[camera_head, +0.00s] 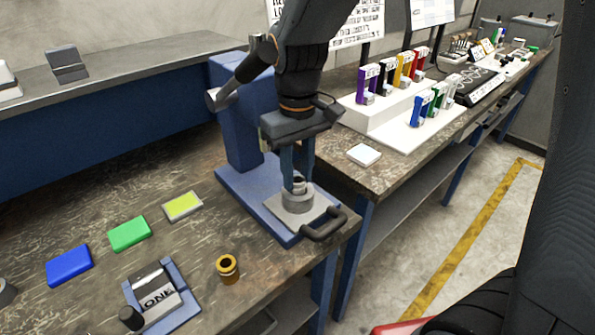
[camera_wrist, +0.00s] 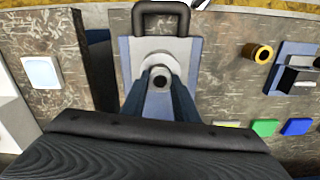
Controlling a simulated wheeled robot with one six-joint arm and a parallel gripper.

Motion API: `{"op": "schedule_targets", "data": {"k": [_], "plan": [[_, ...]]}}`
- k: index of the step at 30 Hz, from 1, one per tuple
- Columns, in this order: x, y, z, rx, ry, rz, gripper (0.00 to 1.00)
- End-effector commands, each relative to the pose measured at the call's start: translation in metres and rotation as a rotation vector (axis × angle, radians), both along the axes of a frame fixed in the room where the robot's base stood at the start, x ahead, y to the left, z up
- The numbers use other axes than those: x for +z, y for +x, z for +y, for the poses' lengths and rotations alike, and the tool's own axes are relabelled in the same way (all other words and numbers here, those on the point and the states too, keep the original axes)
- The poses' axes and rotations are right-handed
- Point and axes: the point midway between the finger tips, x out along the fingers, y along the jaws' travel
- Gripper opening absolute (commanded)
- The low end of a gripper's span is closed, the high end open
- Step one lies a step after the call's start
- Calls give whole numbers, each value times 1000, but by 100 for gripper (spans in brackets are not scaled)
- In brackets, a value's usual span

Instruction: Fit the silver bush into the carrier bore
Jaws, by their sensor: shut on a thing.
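The silver bush (camera_head: 299,182) is a small ring held upright between the fingertips of my gripper (camera_head: 298,177). The carrier (camera_head: 270,210) is a grey plate with a round raised boss and a dark handle, lying on the blue press base. The bush is over the boss, at or close to its top; how far it is in the bore cannot be told. In the wrist view, the bush (camera_wrist: 160,79) shows its dark hole between the blue fingers of my gripper (camera_wrist: 160,88), with the boss of the carrier (camera_wrist: 183,50) around and behind it. The bore itself is hidden.
The blue press column (camera_head: 236,125) stands behind my gripper. A brass bush (camera_head: 228,268) and a blue fixture (camera_head: 178,312) are at the front. Blue, green and yellow pads (camera_head: 129,234) lie left. A white tile (camera_head: 364,155) and coloured-block stand (camera_head: 400,130) are right.

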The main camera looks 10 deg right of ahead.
Motion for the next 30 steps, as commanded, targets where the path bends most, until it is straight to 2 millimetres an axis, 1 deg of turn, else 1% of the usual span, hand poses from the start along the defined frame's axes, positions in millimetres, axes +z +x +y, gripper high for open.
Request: {"op": "schedule_targets", "data": {"k": [1, 3, 4, 12, 16, 20, 27, 30], "plan": [[-1, 0, 0, 0, 0, 0, 32], [0, 0, 0, 0, 0, 0, 44], [0, 0, 0, 0, 0, 0, 46], [0, 0, 0, 0, 0, 0, 46], [8, 0, 0, 0, 1, -2, 46], [28, 1, 0, 0, 1, -5, 46], [77, 1, 0, 0, 1, -4, 46], [95, 1, 0, 0, 1, -3, 46]]}}
